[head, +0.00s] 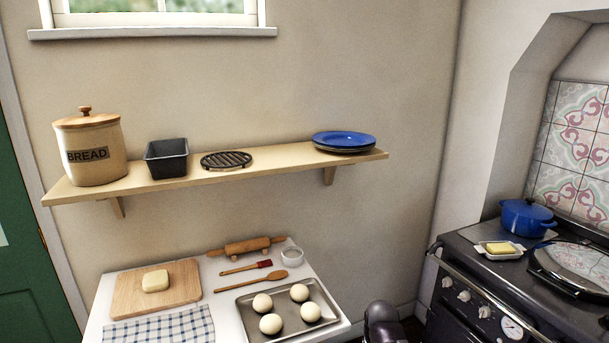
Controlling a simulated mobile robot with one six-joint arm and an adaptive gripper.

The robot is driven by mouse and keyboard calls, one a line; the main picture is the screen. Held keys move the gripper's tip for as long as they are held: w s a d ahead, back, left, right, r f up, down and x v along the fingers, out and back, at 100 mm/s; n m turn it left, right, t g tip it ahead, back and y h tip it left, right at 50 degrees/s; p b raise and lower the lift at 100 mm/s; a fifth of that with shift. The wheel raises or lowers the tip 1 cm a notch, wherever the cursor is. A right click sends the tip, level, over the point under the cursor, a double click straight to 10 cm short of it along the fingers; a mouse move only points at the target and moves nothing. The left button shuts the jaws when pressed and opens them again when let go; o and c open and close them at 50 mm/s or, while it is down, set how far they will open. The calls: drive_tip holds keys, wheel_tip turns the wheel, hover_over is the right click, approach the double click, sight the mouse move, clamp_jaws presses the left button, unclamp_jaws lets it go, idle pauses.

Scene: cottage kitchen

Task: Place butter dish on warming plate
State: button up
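The butter dish (511,256), a small white dish with a yellow block of butter on it, sits upright on top of the dark range at the right. It is in front of a blue lidded pot and left of a round shiny lid. A flat grey plate (476,233), which looks like the warming plate, is set in the range top at the back left, partly under the pot. The dish is at this plate's front edge; I cannot tell whether it rests on it. My gripper's fingers do not show; only a dark rounded part, likely of my arm, shows at the bottom.
The blue pot (526,218) and round lid (575,266) crowd the range top, with a rail along its front. A white table (223,299) at left holds a board, dough, utensils and a tray (289,324) of dough balls. A wall shelf (280,168) is above.

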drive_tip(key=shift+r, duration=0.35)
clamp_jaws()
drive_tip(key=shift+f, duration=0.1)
